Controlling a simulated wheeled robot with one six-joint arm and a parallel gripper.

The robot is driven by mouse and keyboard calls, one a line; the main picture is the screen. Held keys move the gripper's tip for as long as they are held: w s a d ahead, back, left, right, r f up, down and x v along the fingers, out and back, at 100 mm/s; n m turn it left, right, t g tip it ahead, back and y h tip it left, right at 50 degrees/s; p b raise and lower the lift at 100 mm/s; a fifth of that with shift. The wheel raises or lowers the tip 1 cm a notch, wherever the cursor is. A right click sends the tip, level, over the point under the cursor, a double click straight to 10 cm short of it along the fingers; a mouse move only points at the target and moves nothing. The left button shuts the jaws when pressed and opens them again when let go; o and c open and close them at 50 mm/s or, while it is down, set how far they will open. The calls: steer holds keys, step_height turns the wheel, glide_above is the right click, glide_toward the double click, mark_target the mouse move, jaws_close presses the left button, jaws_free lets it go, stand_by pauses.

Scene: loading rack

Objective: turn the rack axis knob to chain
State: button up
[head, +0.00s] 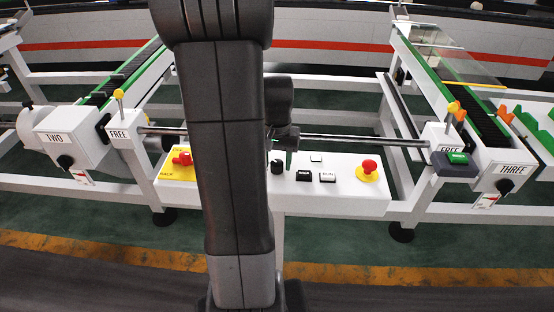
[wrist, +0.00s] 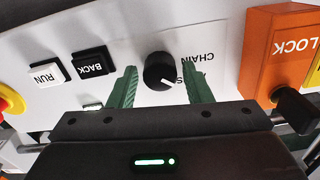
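The rack axis knob (wrist: 160,70) is round and black with a white pointer line. In the wrist view it sits on the white panel, its line slanting towards the lower right. The CHAIN label is at its upper right; a second label below that is partly hidden by a finger. My gripper (wrist: 162,96) is open, with one green finger on each side of the knob and a visible gap on both sides. In the head view the knob (head: 277,166) shows just right of my arm, close to my gripper (head: 286,155), which is mostly hidden there.
BACK (wrist: 90,61) and RUN (wrist: 48,70) buttons lie left of the knob in the wrist view. An orange LOCK box (wrist: 270,55) with a black handle stands close at right. A red emergency button (head: 369,167) is on the panel. A metal bar (head: 345,138) runs behind.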

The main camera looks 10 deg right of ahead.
steer(key=c, duration=0.7)
steer(key=n, duration=0.3)
steer(key=shift+n, duration=0.4)
steer(key=shift+n+b, duration=0.4)
steer(key=shift+n, duration=1.6)
steer(key=o, duration=1)
steer(key=shift+r, duration=0.1)
